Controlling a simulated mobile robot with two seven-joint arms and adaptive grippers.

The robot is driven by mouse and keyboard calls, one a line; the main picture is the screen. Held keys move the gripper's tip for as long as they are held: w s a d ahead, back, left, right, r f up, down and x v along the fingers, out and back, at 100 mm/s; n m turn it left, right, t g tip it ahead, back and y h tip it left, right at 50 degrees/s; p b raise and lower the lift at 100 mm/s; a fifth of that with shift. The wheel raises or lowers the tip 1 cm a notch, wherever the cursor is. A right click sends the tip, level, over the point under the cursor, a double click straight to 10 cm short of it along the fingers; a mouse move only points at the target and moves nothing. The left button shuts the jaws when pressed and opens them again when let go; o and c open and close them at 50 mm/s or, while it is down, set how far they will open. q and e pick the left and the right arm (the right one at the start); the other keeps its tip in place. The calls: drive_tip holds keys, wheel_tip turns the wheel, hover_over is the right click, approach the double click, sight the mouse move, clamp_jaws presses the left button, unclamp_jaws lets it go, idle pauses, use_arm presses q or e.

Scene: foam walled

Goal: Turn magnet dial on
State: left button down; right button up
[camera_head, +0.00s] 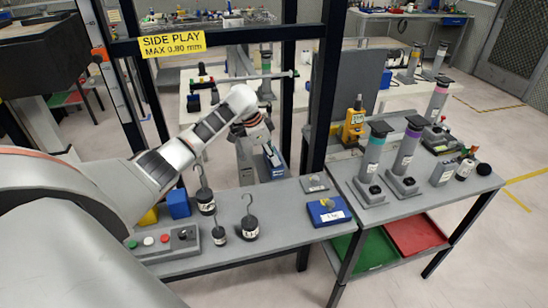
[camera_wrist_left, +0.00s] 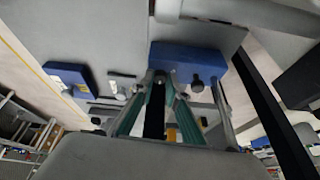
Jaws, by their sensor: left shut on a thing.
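My left arm comes in from the left, and its gripper (camera_head: 270,160) is beside a small blue block (camera_head: 276,174) behind the bench. In the left wrist view the two fingers (camera_wrist_left: 160,80) meet at the front of a blue box (camera_wrist_left: 180,57). They are closed on a small dark knob-like part there, mostly hidden between the fingertips. A second dark round knob (camera_wrist_left: 195,84) sticks out of the same box just right of the fingers. Whether the held part is the magnet dial is hard to tell. My right gripper is not in view.
A control box (camera_head: 150,251) with coloured buttons and a black knob stands on the grey bench, near several hooked weights (camera_head: 249,228). A blue labelled box (camera_head: 328,211) lies on the right. Dark frame posts (camera_head: 325,90) stand close to the arm. Tall cylinders stand on the right table (camera_head: 440,199).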

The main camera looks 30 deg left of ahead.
use_arm(q)
drive_tip(key=shift+m, duration=0.5)
drive_tip(key=c, duration=2)
unclamp_jaws()
